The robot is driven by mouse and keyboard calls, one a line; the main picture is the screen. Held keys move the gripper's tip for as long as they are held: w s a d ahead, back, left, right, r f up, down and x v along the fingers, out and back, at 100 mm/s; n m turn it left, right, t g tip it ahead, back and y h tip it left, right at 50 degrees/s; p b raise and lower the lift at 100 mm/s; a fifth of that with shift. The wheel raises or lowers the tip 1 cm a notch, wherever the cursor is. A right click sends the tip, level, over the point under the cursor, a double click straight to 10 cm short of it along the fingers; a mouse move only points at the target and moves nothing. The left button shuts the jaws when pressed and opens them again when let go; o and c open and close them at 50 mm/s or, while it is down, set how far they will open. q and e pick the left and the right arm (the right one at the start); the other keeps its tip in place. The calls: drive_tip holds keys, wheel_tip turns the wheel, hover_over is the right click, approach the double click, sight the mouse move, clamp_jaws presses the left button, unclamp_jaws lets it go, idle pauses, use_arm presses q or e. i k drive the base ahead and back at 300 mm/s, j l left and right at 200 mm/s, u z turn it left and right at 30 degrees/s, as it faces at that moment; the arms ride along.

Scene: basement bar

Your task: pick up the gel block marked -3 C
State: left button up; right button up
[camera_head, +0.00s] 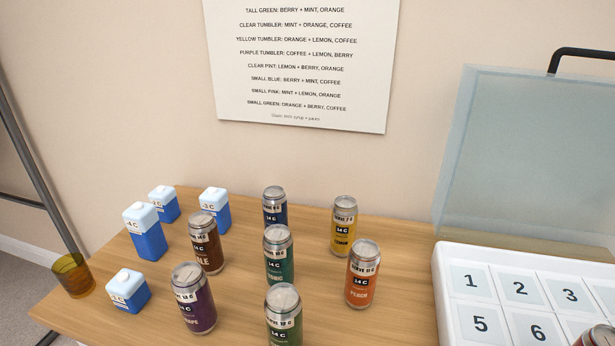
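Several blue gel blocks with white tops stand at the left of the wooden table in the head view. A tall one (149,240) stands in the middle of the group, with one behind it (166,208) and one to its right (218,214). A shorter one (129,297) sits nearer the front. Each has a small temperature mark ending in "C" on its white part. The digits are too small and blurred to tell surely which block is marked -3 C. Neither of my grippers shows in this view.
Several drink cans stand right of the blocks, including a brown can (206,249) and a purple can (195,312) close by. An amber cup (73,276) is at the table's left edge. A white numbered cooler (441,276) with a raised lid stands right. A recipe sheet (300,115) hangs behind.

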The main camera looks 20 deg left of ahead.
sight(213, 200)
drive_tip(key=k+j+u, duration=0.15)
drive_tip(key=j+u, duration=0.3)
drive_tip(key=k+j+u, duration=0.1)
drive_tip(key=j+u, duration=0.2)
drive_tip(key=u, duration=0.15)
drive_tip(key=j+u, duration=0.5)
drive_tip(key=k+l, duration=0.05)
